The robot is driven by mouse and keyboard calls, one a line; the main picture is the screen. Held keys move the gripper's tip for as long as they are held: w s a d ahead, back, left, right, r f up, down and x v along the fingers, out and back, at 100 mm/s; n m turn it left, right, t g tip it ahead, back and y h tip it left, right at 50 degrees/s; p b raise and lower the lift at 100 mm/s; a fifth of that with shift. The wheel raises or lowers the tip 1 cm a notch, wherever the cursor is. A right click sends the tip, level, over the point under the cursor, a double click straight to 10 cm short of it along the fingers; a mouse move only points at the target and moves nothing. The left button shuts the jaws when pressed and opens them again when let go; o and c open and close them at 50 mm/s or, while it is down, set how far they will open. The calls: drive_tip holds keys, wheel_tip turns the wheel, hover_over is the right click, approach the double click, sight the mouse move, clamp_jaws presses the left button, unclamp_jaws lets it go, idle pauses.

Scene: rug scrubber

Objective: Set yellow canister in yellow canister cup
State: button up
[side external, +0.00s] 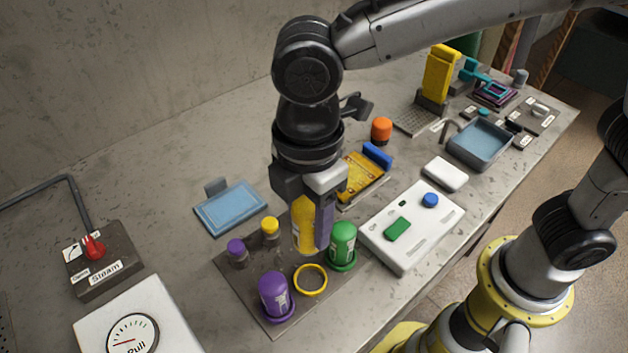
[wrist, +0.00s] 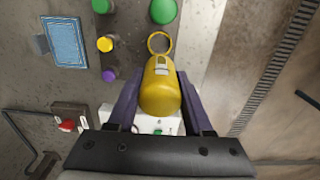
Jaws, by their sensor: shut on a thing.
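The yellow canister (side external: 303,226) is upright in my gripper (side external: 315,232), which is shut on it with a finger on each side. The wrist view shows the canister (wrist: 160,95) between the two dark purple fingers of my gripper (wrist: 159,88). The yellow canister cup (side external: 311,293) is an empty yellow ring on the dark plate, below and slightly to the right of the canister in the side view. In the wrist view the cup (wrist: 159,34) lies just beyond the canister's end. The canister is raised and apart from the cup.
A green canister (side external: 342,240) and a purple canister (side external: 273,293) stand in matching cups beside the yellow cup. A small purple knob (side external: 237,248) and yellow knob (side external: 270,226) stand behind on the plate (side external: 246,280). A white box (side external: 408,245) is at right.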

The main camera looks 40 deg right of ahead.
drive_tip(key=shift+w+d+f, duration=0.1)
drive_tip(key=shift+d+f, duration=0.05)
drive_tip(key=shift+f, duration=5.45)
drive_tip(key=shift+f, duration=0.6)
drive_tip(key=o, duration=1.3)
drive_tip(key=shift+o, duration=0.2)
wheel_tip(320, 180, up, 14)
drive_tip(key=shift+f, duration=0.1)
